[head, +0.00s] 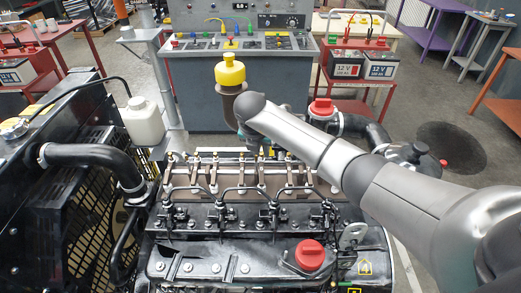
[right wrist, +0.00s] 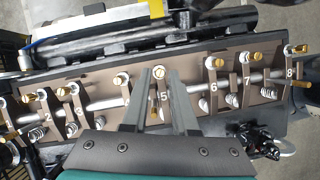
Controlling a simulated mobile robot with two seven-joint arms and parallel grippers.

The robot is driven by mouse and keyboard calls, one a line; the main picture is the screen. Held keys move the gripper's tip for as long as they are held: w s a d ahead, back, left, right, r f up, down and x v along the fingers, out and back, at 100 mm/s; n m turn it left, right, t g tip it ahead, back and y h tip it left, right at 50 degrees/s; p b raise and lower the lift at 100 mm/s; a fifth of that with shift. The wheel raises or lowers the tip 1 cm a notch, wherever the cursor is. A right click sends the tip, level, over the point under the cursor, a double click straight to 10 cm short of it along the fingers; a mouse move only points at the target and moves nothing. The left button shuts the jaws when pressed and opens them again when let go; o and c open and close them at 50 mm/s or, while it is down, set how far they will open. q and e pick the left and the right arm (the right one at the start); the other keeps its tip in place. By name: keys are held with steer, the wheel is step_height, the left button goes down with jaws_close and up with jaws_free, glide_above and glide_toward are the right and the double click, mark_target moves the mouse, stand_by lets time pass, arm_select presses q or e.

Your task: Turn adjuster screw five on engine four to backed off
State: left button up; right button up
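In the right wrist view, numbered rockers run along a brown deck (right wrist: 110,118). Adjuster screw five (right wrist: 158,72), a small brass-coloured head, sits above the number 5. My right gripper (right wrist: 159,76) is open, its two grey fingers on either side of this screw with gaps showing; I cannot tell how far above it the tips are. In the head view my right arm mostly hides the gripper. My left gripper is not in view.
Adjuster six (right wrist: 218,63) stands close right of the fingers. A yellow-capped pipe (head: 231,75), a red cap (head: 310,254), a white bottle (head: 142,122) and a black hose (head: 90,156) surround the rocker row. A control console (head: 240,95) stands behind the engine.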

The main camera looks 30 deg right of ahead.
jaws_close()
steer(key=n+b, duration=0.1)
steer(key=n, duration=0.2)
steer(key=shift+d+t+y, duration=0.2)
steer(key=shift+t+y, duration=0.2)
steer(key=shift+o, duration=1.7)
jaws_free()
steer(key=shift+s, duration=0.1)
